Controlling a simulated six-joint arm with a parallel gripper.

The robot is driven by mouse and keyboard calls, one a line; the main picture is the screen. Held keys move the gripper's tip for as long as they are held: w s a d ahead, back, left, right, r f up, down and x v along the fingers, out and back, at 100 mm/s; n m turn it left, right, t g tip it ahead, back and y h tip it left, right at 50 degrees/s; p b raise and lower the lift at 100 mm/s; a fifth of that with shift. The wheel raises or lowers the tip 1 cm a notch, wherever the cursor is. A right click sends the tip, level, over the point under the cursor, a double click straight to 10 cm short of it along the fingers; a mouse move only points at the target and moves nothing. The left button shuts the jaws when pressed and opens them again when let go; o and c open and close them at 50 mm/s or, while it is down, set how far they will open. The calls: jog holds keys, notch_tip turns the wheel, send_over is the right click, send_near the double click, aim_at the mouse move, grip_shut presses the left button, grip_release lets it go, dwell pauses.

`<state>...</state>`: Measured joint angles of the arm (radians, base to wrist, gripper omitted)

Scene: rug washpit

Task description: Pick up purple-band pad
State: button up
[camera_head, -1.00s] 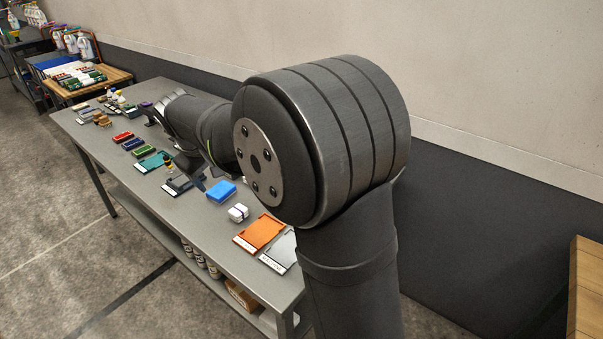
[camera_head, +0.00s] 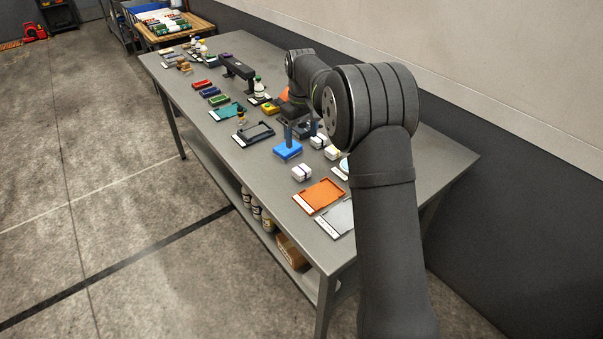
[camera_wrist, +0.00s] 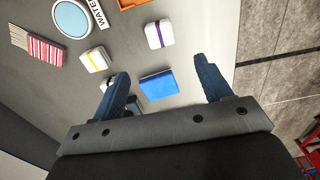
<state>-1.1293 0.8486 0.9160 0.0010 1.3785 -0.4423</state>
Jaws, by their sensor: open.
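The purple-band pad (camera_wrist: 158,34) is a small white block with a purple band, lying on the grey table. In the head view it (camera_head: 302,173) sits between a blue block (camera_head: 288,149) and an orange tray (camera_head: 320,195). My gripper (camera_wrist: 162,70) is open and empty, its two blue fingers wide apart. In the wrist view the purple-band pad lies beyond the fingertips, past the blue block (camera_wrist: 160,86). In the head view my gripper (camera_head: 301,130) is above the table near the blue block, partly hidden by my arm.
A yellow-band pad (camera_wrist: 96,60) lies left of the purple-band pad in the wrist view. Another pale pad is partly hidden by the left finger. A round blue-topped dish (camera_wrist: 73,18) and a striped bundle (camera_wrist: 37,46) lie farther left. A dark tray (camera_head: 253,134) lies left of the blue block.

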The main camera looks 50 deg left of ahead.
aim_at(302, 169)
notch_tip(302, 169, down, 14)
jog(key=shift+r, duration=0.2)
jog(key=c, duration=1.1)
jog(key=shift+o, duration=0.2)
jog(key=shift+r, duration=0.1)
